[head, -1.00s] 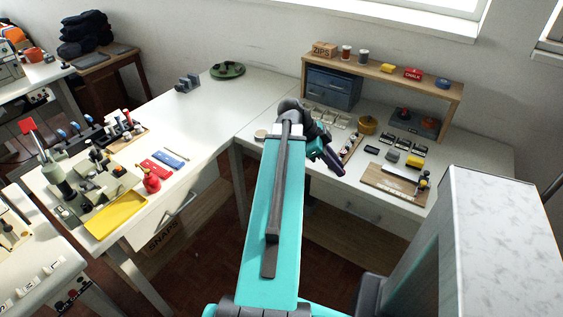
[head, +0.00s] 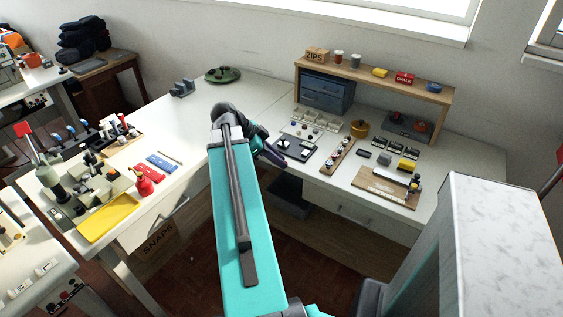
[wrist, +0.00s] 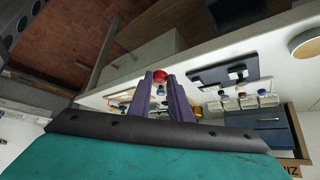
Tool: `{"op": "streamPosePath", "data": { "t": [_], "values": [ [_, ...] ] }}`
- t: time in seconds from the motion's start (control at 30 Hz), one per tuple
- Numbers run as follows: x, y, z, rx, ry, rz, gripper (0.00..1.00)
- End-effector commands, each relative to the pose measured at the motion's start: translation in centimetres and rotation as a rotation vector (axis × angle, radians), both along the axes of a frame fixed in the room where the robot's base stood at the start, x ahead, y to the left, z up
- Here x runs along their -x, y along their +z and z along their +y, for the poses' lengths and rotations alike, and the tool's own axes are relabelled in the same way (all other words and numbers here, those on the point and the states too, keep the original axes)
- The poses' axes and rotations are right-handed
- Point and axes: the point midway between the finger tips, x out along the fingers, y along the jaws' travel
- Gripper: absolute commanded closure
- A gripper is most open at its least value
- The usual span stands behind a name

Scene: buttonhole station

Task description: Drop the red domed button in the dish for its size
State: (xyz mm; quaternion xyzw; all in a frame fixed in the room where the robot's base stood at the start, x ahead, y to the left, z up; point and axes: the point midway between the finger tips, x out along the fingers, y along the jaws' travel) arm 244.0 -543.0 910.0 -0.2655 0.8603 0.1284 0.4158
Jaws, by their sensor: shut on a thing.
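My gripper (wrist: 160,95) is shut on the red domed button (wrist: 160,76), held at the tips of its purple fingers in the wrist view. In the head view my gripper (head: 276,158) is over the near edge of the right-hand table, left of a dark plate (head: 303,149); the red button cannot be made out there. Small pale dishes (head: 310,122) stand in rows behind the plate, several with buttons in or by them. These dishes also show in the wrist view (wrist: 258,100), right of the fingertips. Their size marks are too small to read.
A wooden strip (head: 337,160) with several buttons lies right of the dark plate. A round yellow-brown tin (head: 359,129) stands behind it. A blue drawer box (head: 326,94) is under the wooden shelf (head: 380,78).

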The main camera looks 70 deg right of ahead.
Motion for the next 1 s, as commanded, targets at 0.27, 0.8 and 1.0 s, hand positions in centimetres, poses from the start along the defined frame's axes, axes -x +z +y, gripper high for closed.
{"op": "streamPosePath", "data": {
  "t": [0.27, 0.8, 1.0],
  "values": [
    [-7.7, 0.5, 2.8, -0.001, 0.162, -0.001, 1.0],
    [-21.3, 1.3, 10.8, -0.005, 0.511, -0.004, 1.0],
    [-26.0, 1.6, 14.7, -0.009, 0.659, -0.006, 1.0]
  ]
}}
